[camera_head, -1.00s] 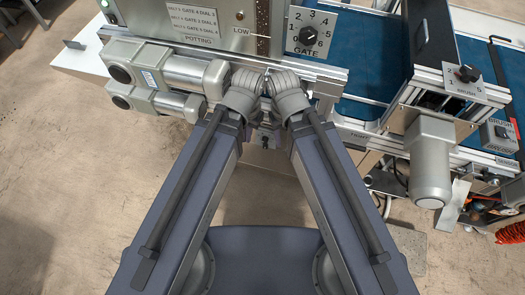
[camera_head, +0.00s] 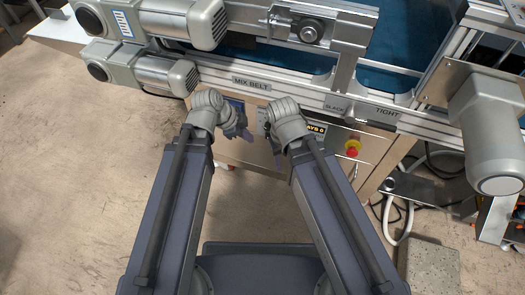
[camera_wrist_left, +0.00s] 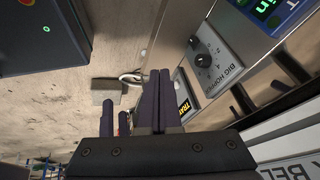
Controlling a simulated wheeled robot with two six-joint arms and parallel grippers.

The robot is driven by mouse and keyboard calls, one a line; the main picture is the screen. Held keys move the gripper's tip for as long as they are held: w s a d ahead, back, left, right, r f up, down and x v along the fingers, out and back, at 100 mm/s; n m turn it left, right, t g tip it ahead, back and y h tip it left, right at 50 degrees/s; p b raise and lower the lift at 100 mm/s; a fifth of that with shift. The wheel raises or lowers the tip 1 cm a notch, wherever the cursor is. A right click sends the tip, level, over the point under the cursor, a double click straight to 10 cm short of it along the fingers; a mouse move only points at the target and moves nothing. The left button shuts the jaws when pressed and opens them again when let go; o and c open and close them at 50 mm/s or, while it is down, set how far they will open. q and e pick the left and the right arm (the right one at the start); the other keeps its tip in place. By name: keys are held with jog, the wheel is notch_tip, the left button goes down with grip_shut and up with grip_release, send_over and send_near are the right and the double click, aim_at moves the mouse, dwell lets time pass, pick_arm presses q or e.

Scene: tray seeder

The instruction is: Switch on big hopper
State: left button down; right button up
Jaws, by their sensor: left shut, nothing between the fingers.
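The big hopper switch plate shows in the left wrist view, a pale plate with a black knob (camera_wrist_left: 203,60) and the words BIG HOPPER. My left gripper (camera_wrist_left: 159,75) has its two dark fingers side by side, shut and empty, beside the plate and apart from the knob in the picture. In the head view the left gripper (camera_head: 240,128) hangs in front of the machine's side panel, below the MIX BELT label. The knob cannot be made out there. My right gripper (camera_head: 272,143) is close to its right, partly hidden by its wrist; its jaws are unclear.
A blue display (camera_wrist_left: 268,10) with green digits sits beside the hopper plate. A yellow-and-black TRAYS counter (camera_head: 315,128) and a red button on yellow (camera_head: 352,148) are right of my grippers. The MIX BELT rail (camera_head: 252,84) runs above. Motors stand out at upper left.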

aim_at(268, 136)
pick_arm(q)
notch_tip(268, 136, down, 6)
jog(key=w+a+m+t+h+b, duration=0.1)
jog(key=w+m+b, duration=0.1)
jog(key=b, duration=0.3)
jog(key=shift+a+r+m+t, duration=0.15)
jog(key=shift+r+m+t, duration=0.15)
jog(key=shift+m, duration=0.4)
pick_arm(e)
notch_tip(268, 136, down, 7)
jog(key=shift+s, duration=0.2)
pick_arm(q)
jog(key=shift+f, duration=0.1)
pick_arm(e)
jog(key=shift+f, duration=0.15)
pick_arm(q)
jog(key=w+d+f+b, duration=0.6)
jog(key=w+f+b, duration=0.1)
jog(key=f+b, duration=0.1)
jog(key=shift+f+b, duration=0.3)
jog(key=shift+b, duration=0.2)
pick_arm(e)
notch_tip(268, 136, down, 9)
jog(key=shift+r, duration=0.2)
pick_arm(q)
jog(key=shift+w, duration=0.1)
pick_arm(e)
jog(key=shift+a, duration=0.1)
